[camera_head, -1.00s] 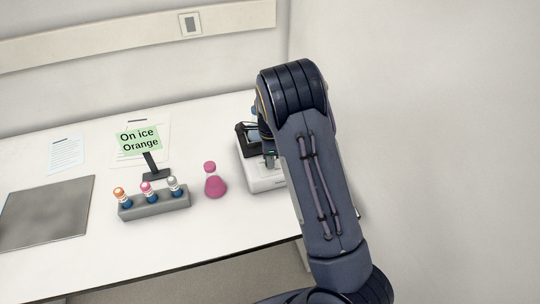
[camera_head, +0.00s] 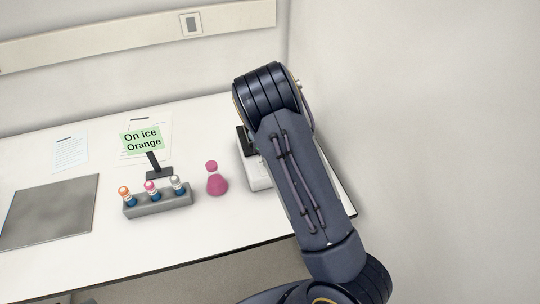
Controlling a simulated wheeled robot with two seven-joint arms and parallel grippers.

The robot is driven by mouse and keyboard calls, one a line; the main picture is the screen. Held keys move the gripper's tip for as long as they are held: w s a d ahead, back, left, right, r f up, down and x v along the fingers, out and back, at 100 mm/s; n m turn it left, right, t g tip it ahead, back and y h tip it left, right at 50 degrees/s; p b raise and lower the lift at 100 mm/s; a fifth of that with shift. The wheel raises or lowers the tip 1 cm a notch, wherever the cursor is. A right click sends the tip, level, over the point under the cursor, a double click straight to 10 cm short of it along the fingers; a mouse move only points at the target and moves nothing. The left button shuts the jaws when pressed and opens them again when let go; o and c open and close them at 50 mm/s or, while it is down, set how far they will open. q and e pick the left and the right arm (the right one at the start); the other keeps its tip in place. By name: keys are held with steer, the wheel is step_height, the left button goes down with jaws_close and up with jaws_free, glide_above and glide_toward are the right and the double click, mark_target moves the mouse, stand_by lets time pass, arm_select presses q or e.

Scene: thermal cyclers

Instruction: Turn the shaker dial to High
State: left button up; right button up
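The shaker (camera_head: 258,175) is a small white device with a dark upper part at the right end of the white table. My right arm covers most of it, and only its left side shows. Its dial is hidden behind the arm. The gripper of the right arm is hidden too, so its fingers and whether it touches the shaker cannot be seen. My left gripper is not in view.
A pink flask (camera_head: 216,180) stands just left of the shaker. A grey rack (camera_head: 158,204) holds several capped tubes. A grey plate (camera_head: 50,212) lies at the left. The wall is behind the table.

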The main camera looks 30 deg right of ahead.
steer(key=shift+w+r, duration=0.1)
stand_by(0.4)
steer(key=o, duration=1)
step_height(320, 180, up, 7)
steer(key=shift+r+b, duration=0.2)
steer(key=shift+b, duration=0.25)
steer(key=shift+r, duration=0.15)
